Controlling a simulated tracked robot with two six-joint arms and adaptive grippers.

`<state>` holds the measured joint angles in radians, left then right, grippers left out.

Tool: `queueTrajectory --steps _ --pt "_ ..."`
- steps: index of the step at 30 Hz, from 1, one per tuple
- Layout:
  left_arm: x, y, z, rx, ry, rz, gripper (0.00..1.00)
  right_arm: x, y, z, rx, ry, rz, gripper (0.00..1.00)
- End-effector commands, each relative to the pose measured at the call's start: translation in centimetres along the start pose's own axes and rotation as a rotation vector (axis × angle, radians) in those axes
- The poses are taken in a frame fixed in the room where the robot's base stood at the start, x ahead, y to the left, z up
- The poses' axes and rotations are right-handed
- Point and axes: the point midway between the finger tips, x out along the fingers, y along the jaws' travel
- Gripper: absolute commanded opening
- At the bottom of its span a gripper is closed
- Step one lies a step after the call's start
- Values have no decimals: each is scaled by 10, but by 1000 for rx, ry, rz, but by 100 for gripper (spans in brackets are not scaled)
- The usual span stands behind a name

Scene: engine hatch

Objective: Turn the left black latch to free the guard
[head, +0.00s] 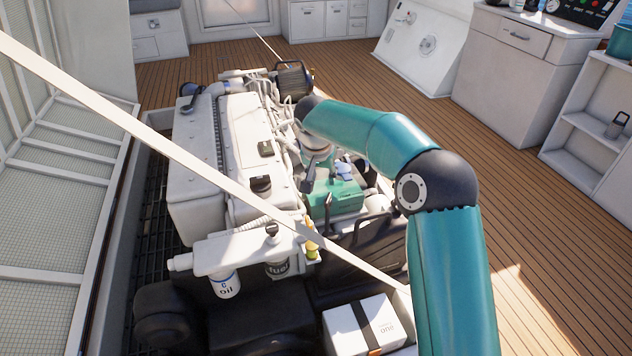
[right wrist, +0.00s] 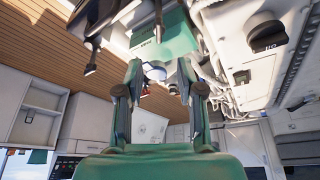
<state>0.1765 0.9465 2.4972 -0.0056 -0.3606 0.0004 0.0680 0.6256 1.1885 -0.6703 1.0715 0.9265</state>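The green guard (head: 335,197) sits at the right side of the white engine, and its green face also shows at the top of the right wrist view (right wrist: 158,38). A thin upright black part (head: 328,207) stands at its front edge; it may be the left latch, but I cannot tell surely. In the right wrist view, dark parts hang beside the green face. My right gripper (head: 311,184) is just left of the guard, partly hidden by its wrist. Its fingers are apart with nothing between them in the right wrist view (right wrist: 160,70). My left gripper is out of view.
The white engine (head: 240,135) fills the hatch to the left. An oil filter (head: 225,284) and a fuel filter (head: 277,268) hang at its near end. A white battery box (head: 362,325) with a black strap stands in front. A pale bar crosses the head view diagonally. Wooden deck (head: 540,235) lies clear at right.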

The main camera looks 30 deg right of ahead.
Motion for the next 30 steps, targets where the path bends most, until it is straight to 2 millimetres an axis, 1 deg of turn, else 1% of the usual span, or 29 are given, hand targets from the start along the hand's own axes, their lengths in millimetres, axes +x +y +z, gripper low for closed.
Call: queueTrajectory --steps 1,3,5,8,11,24,27,30 --pt "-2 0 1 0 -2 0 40 -7 3 -6 15 9 6 38" --pt "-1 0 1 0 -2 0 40 -8 4 -9 26 15 11 38" --pt "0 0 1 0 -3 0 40 -5 4 -9 27 16 13 38" --pt "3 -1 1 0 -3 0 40 7 2 -8 23 14 13 38" --pt "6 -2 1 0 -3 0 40 24 0 -7 19 13 12 38" --pt "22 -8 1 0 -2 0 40 118 -1 -8 16 12 10 38" --pt "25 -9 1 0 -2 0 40 134 -1 -8 15 12 10 38" --pt "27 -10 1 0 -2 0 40 146 -1 -9 16 13 8 38"
